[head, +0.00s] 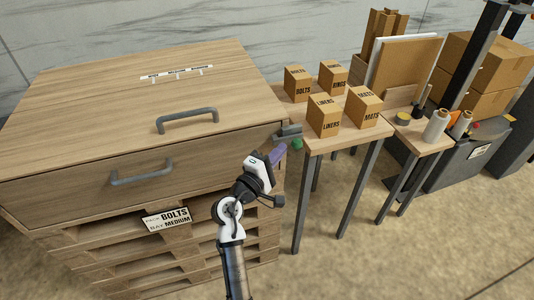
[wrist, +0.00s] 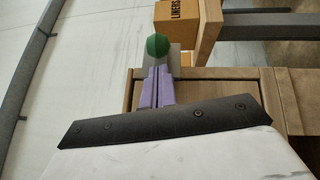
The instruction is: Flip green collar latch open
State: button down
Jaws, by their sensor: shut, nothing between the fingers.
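The green collar latch (head: 297,144) shows as a small green piece beside the right front corner of the wooden chest, below a grey bracket (head: 289,131). In the wrist view the green latch (wrist: 157,45) is a rounded green knob with a grey plate behind it. My gripper (head: 281,150) has purple fingers and reaches toward the latch from the lower left. In the wrist view my gripper (wrist: 157,70) has its fingers together and empty, with the tips just below the knob. I cannot tell whether they touch it. The latch's hinge is hidden.
The wooden chest (head: 70,110) with grey handles stands on pallets at left. A small table (head: 335,140) right of the latch holds several labelled boxes, including LINERS (head: 324,117). Its front leg (head: 299,205) stands close to my arm. The floor in front is clear.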

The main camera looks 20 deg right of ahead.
aim_at(299, 149)
jog(key=shift+d, duration=0.15)
jog(key=shift+d+p, duration=0.4)
jog(key=shift+d, duration=2.45)
